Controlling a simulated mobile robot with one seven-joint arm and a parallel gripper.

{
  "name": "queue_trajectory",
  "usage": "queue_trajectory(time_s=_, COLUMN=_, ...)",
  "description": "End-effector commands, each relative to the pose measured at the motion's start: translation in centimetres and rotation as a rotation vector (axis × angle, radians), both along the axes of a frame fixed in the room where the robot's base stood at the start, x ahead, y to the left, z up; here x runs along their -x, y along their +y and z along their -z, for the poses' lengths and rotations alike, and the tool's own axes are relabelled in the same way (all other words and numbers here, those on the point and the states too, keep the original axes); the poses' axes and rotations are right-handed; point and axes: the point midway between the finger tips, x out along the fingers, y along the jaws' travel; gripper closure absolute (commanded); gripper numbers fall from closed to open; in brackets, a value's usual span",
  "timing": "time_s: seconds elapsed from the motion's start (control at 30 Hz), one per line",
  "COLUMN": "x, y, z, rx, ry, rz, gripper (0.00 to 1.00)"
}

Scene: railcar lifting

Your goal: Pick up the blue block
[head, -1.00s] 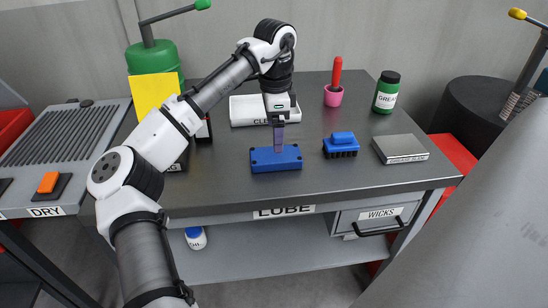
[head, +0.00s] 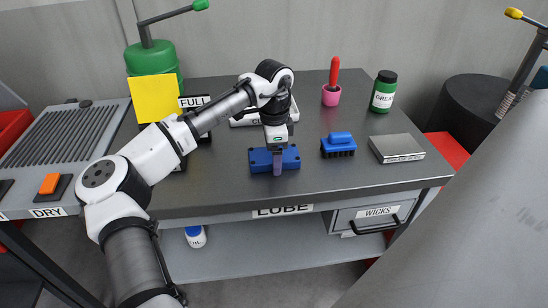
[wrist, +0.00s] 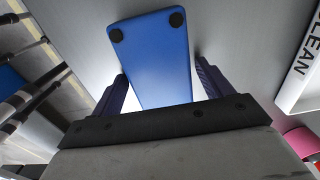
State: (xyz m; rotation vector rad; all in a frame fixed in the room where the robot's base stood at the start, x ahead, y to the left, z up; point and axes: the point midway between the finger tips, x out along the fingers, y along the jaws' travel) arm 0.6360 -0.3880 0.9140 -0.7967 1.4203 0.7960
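The blue block (head: 262,160) is a flat rectangular block lying on the dark bench top, with dark round spots on its upper face. My gripper (head: 277,168) is down at it from above, with one purple finger in front of the block; the other finger is hidden in the head view. In the wrist view, the blue block (wrist: 155,55) lies between the two fingers of my gripper (wrist: 160,68). The fingers stand along its two sides with what looks like a narrow gap. The gripper appears open, and the block rests on the bench.
A blue brush (head: 338,145) with black bristles and a grey metal block (head: 396,148) lie to the right. A pink cup (head: 331,96) with a red handle and a green jar (head: 384,92) stand behind. The white CLEAN tray (wrist: 303,65) is near. The front bench strip is clear.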

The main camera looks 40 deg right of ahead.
Motion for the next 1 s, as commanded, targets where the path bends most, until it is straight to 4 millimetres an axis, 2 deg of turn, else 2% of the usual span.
queue_trajectory(time_s=0.07, x=0.0, y=0.0, z=0.0, rx=0.0, ry=0.0, rz=0.0, gripper=0.32)
queue_trajectory(time_s=0.33, x=0.0, y=0.0, z=0.0, rx=0.0, ry=0.0, rz=0.0, gripper=0.67)
queue_trajectory(time_s=0.6, x=0.0, y=0.0, z=-0.2, rx=0.001, ry=-0.001, rz=0.0, gripper=0.68)
queue_trajectory(time_s=0.77, x=0.0, y=-0.1, z=-1.1, rx=0.001, ry=-0.002, rz=0.001, gripper=0.68)
queue_trajectory(time_s=0.87, x=0.0, y=-0.1, z=-2.4, rx=0.001, ry=-0.002, rz=0.001, gripper=0.68)
queue_trajectory(time_s=1.0, x=0.0, y=-0.1, z=-5.5, rx=0.003, ry=-0.002, rz=0.001, gripper=0.68)
